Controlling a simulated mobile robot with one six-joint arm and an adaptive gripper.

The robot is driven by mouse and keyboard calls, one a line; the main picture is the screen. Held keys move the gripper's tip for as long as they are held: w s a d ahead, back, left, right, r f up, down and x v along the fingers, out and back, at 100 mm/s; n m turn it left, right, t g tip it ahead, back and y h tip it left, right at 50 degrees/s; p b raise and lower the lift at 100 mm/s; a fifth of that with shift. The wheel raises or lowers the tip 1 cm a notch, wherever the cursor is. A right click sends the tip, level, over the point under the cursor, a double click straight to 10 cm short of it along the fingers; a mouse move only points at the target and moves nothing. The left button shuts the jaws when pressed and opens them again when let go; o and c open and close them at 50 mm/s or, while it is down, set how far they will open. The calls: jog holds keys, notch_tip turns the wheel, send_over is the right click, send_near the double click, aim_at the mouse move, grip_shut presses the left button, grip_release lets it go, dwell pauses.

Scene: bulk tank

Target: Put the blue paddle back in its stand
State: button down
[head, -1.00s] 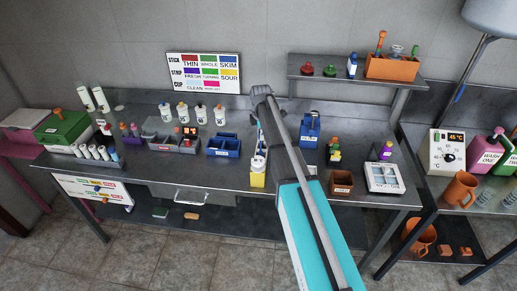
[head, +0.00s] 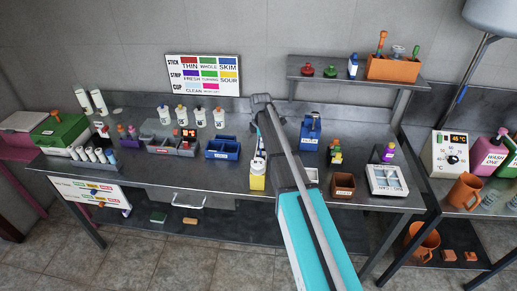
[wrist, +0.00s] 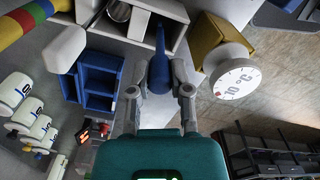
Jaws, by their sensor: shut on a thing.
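In the wrist view my gripper (wrist: 160,92) is shut on the blue paddle (wrist: 160,62), whose dark blue handle shows between the fingertips. The paddle's far end is hard to tell against the things behind it. In the head view my arm hides most of the gripper and the paddle. I cannot tell for sure which thing is the paddle's stand. A pale open box with compartments (wrist: 172,14) lies just beyond the paddle in the wrist view, with a metal piece inside. A blue caddy (head: 311,133) stands to the right of my arm.
A yellow block with a round white dial (wrist: 208,42) is close to the right of the paddle. A blue divided tray (wrist: 97,78) is to its left, also seen in the head view (head: 222,149). White bottles (head: 198,117) stand behind. A brown box (head: 342,186) is near the front.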

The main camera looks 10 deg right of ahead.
jog(key=shift+f+b, duration=0.5)
jog(key=shift+f, duration=0.5)
jog(key=c, duration=0.6)
grip_release()
jog(key=shift+o, duration=0.2)
jog(key=shift+r, duration=0.25)
notch_tip(320, 180, up, 12)
jog(key=p, duration=1.2)
